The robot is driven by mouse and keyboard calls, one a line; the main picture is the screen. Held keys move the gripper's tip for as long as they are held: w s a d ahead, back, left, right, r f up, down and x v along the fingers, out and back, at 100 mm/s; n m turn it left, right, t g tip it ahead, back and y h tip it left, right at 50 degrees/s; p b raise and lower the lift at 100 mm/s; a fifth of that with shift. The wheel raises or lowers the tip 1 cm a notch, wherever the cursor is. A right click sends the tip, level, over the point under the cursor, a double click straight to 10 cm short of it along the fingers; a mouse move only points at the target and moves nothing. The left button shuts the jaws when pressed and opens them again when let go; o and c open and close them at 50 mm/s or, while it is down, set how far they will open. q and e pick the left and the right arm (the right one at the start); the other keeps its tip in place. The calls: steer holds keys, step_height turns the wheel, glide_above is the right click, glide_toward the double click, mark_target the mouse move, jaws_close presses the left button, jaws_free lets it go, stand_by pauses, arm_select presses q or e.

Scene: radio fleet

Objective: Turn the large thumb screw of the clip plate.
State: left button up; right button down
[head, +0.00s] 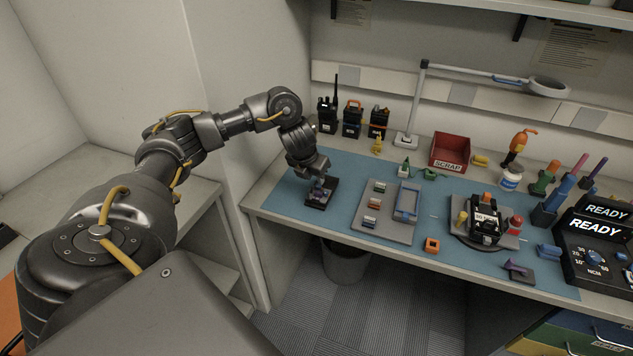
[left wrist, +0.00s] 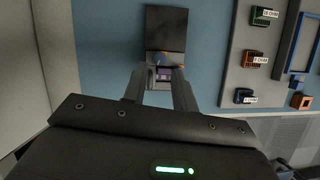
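The clip plate (head: 317,200) appears to be the small dark plate lying on the blue mat, left of the grey tray. In the left wrist view, a dark flat plate (left wrist: 167,28) lies just beyond my fingertips. My left gripper (head: 320,181) points down at the plate, right over it. In the left wrist view its two fingers (left wrist: 161,80) stand apart, with a small purple and pale part (left wrist: 164,73) showing between the tips. I cannot make out the thumb screw clearly or see contact. My right gripper is not in view.
The grey tray (head: 400,228) with small labelled blocks lies right of the plate. Several radios (head: 352,118) stand at the back. A red scrap bin (head: 450,152), a lamp (head: 405,138) and a black device on a stand (head: 484,222) are farther right. The front-left mat is clear.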

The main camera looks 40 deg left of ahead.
arm_select(q)
steer(key=p+v, duration=0.2)
steer(key=v, duration=0.5)
steer(key=shift+f, duration=0.1)
